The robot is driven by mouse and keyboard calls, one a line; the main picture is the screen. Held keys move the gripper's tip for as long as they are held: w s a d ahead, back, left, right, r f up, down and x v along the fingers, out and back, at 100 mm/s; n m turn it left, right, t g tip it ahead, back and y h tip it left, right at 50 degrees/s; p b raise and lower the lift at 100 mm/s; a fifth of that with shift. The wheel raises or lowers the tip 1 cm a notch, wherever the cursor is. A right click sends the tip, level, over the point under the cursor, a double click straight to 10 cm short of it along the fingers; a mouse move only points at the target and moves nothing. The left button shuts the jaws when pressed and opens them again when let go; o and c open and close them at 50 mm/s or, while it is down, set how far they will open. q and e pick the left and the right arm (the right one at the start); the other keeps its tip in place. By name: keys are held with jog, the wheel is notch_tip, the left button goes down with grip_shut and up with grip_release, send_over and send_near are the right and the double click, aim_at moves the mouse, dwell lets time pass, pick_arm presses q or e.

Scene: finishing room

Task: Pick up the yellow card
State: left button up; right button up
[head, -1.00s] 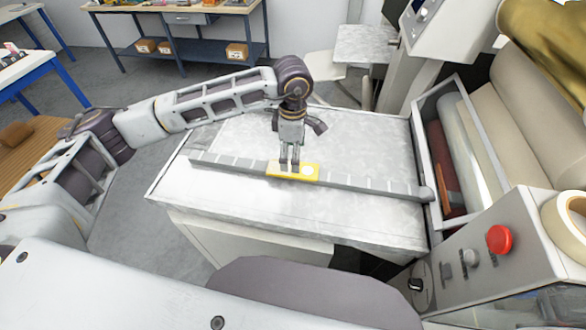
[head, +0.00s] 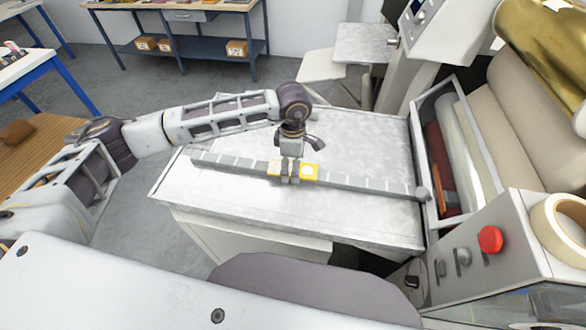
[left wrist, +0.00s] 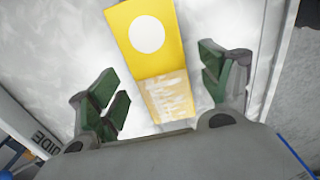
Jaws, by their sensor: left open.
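The yellow card (head: 309,171) lies across the grey ruled bar on the metal table in the head view. In the left wrist view the yellow card (left wrist: 145,35) shows a white disc and a paler lower part with blurred print. My left gripper (head: 290,180) is over the card's left and middle part in the head view and hides some of it. In the left wrist view my left gripper (left wrist: 163,82) is open, its green-padded fingers on either side of the card, apart from it. My right gripper does not show.
The grey bar (head: 370,185) runs across the metal table (head: 240,205). At the right stand a machine with rolls, a red button (head: 490,239) and a tape roll (head: 565,225). A workbench (head: 170,12) stands at the back. The table's front left is clear.

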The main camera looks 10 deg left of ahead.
pick_arm(q)
jog(key=c, duration=0.9)
jog(key=shift+r, duration=0.1)
notch_tip(320, 180, up, 10)
jog(key=b, duration=0.2)
dwell(0.6)
